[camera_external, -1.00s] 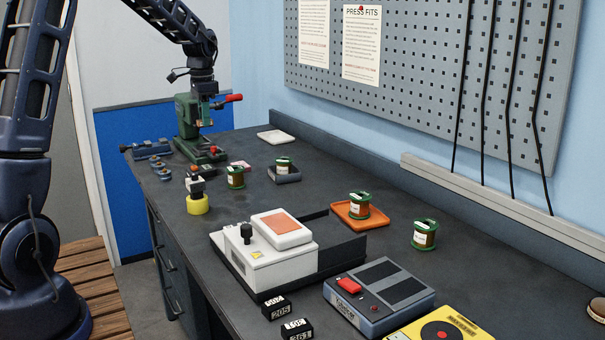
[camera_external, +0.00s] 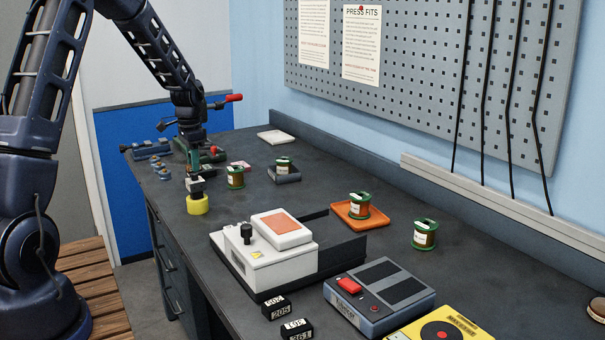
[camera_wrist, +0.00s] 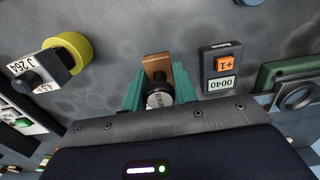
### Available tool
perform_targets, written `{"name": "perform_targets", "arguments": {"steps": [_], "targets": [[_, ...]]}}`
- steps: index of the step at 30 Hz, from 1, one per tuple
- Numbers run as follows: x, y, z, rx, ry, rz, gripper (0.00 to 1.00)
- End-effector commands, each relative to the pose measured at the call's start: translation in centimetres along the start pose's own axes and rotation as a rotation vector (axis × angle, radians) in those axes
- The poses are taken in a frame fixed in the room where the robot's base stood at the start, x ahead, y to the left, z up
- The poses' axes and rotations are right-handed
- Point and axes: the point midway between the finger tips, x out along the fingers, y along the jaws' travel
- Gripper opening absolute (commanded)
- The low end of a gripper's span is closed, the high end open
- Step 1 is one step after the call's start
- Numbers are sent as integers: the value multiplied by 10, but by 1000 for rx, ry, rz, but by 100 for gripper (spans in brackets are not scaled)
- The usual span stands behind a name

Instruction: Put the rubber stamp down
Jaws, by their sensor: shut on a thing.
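My gripper (camera_wrist: 160,90) has teal fingers shut on the rubber stamp in the wrist view. The rubber stamp (camera_wrist: 157,66) shows a wooden block beyond the fingertips and a dark, rounded handle with a pale end between the fingers. In the external view my gripper (camera_external: 194,160) is low over the far left part of the bench, in front of the green press. The stamp is not clearly seen there, and I cannot tell whether it touches the bench top (camera_external: 290,215).
A yellow round piece (camera_external: 197,205) with a black-and-white block is close by, left of the stamp in the wrist view.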

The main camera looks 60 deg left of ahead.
Motion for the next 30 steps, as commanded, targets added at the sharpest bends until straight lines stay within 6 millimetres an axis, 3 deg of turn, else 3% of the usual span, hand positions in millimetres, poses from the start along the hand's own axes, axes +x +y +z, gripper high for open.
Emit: {"name": "perform_targets", "arguments": {"steps": [10, 18, 30], "targets": [[26, 0, 0, 0, -2, 2, 5], [59, 0, 0, 0, -1, 1, 5], [64, 0, 0, 0, 0, 0, 5]]}}
